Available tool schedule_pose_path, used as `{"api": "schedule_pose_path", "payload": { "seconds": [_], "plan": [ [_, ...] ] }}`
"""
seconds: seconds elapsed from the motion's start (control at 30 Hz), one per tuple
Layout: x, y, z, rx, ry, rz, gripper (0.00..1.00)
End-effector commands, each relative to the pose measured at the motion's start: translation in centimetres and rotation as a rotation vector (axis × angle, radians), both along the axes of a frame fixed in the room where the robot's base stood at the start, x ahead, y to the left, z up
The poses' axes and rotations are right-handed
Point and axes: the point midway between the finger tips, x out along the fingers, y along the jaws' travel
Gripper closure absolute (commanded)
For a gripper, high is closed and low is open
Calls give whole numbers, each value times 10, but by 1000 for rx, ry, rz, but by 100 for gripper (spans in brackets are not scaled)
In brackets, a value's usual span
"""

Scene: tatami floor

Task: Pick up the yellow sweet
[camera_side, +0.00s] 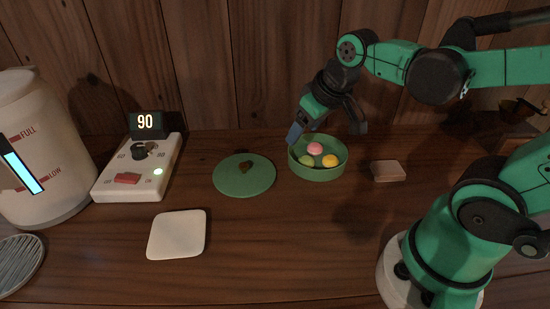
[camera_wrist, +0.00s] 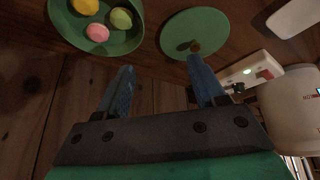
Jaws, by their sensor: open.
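The yellow sweet (camera_side: 330,160) lies in a round green bowl (camera_side: 318,174), on the right side of its inside in the side view. A pink sweet (camera_side: 315,149) and a green sweet (camera_side: 306,160) lie beside it. In the wrist view the yellow sweet (camera_wrist: 87,6) is at the top edge, partly cut off, with the pink sweet (camera_wrist: 97,32) and green sweet (camera_wrist: 121,18) nearer my fingers. My gripper (camera_side: 328,132) is open and empty, above the back of the bowl. In the wrist view its blue fingers (camera_wrist: 161,80) are apart with nothing between them.
A green lid (camera_side: 245,182) with a dark knob lies left of the bowl. A small wooden block (camera_side: 387,171) is to its right. A white square plate (camera_side: 177,234), a control box (camera_side: 138,176) reading 90 and a large white tank (camera_side: 40,150) stand further left. A wooden wall is behind.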

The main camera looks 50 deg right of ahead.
Motion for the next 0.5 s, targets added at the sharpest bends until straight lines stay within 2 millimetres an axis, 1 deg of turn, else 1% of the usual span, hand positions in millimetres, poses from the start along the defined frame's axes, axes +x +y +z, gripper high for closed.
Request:
{"api": "schedule_pose_path", "payload": {
  "seconds": [0.03, 0.1, 0.2, 0.3, 0.4, 0.5],
  "plan": [
    [4, -15, -5, -4, 55, -25, 37],
    [6, -34, -14, -2, 139, -48, 37],
    [6, -59, -29, 14, 249, -72, 37],
    [3, -79, -44, 39, 337, -90, 37],
    [-1, -93, -56, 63, 399, -99, 37],
    [-4, -100, -63, 78, 433, -103, 37]
  ]
}}
